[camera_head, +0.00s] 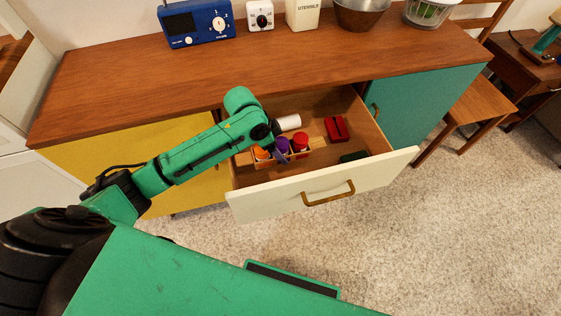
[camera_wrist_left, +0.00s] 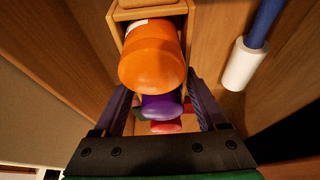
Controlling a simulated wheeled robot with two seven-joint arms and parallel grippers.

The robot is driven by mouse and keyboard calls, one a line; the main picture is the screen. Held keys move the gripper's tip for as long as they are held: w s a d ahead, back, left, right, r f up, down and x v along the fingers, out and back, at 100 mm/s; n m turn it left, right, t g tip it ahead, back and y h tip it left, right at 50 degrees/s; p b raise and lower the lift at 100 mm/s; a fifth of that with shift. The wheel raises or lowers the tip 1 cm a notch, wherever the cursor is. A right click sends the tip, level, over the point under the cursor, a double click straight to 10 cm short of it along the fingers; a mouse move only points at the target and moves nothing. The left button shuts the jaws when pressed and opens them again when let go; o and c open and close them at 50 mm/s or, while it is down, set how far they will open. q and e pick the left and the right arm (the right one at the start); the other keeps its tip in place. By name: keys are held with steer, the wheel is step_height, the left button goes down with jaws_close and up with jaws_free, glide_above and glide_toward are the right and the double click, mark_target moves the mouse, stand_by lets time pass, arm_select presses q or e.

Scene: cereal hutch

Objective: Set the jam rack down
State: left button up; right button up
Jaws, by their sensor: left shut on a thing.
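The jam rack (camera_head: 301,155) is a small wooden holder with an orange jar (camera_head: 261,153), a purple jar (camera_head: 283,145) and a red jar (camera_head: 300,140) in a row. It is inside the open drawer (camera_head: 325,188), toward its left side. My left gripper (camera_head: 279,155) reaches down at the rack and is shut on it. In the left wrist view the orange jar (camera_wrist_left: 152,58) is nearest, with the purple jar (camera_wrist_left: 160,107) and red jar (camera_wrist_left: 165,126) beyond, between the fingers. I cannot tell whether the rack's underside touches the drawer floor. My right gripper is out of view.
A white cylinder (camera_head: 288,122) lies behind the rack; in the left wrist view it (camera_wrist_left: 240,65) has a blue rod. A red object (camera_head: 336,128) and a dark green one (camera_head: 353,157) lie on the drawer's right side. The sideboard top (camera_head: 270,72) holds a blue radio (camera_head: 197,22).

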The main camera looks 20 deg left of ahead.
mark_target(279, 167)
arm_select(q)
step_height(279, 167, down, 7)
steer(key=shift+r+b, duration=0.1)
steer(key=shift+b, duration=0.35)
steer(key=o, duration=1.4)
steer(key=p+v, duration=0.2)
steer(key=v, duration=1)
steer(key=shift+s, duration=0.1)
steer(key=shift+d, duration=0.1)
